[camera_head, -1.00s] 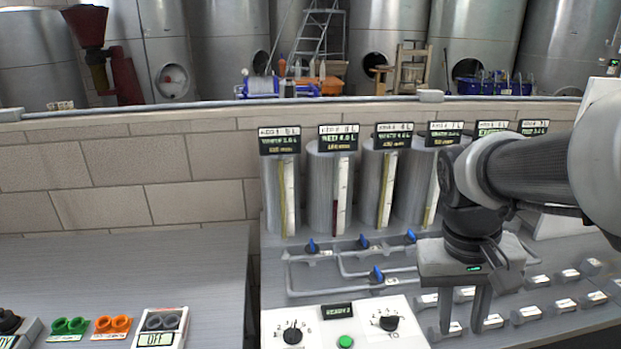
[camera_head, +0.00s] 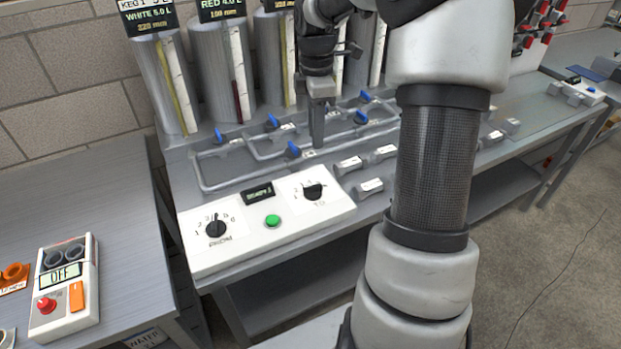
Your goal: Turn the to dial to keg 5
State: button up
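The TO dial (camera_head: 314,191) is a black knob on the right part of a white control panel (camera_head: 240,250). Its numbers are too small to read, so I cannot tell which keg it points to. The FROM dial (camera_head: 216,229) is a like black knob on the panel's left part. A green button (camera_head: 272,221) and a small dark display (camera_head: 258,192) sit between them. My gripper (camera_head: 317,140) points down above the valve pipes, behind the TO dial and apart from it. I see its fingers edge-on, so their gap is hidden.
Pipes with several blue valves (camera_head: 293,150) lie behind the panel. Grey cylinders (camera_head: 213,75) with level gauges stand at the back. White-labelled blocks (camera_head: 370,187) sit right of the panel. A control box reading OFF (camera_head: 65,290) is on the left table.

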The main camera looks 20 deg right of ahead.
aim_at(315, 185)
notch_tip(315, 185, down, 16)
jog(key=b, duration=0.2)
jog(key=shift+b, duration=0.3)
grip_shut()
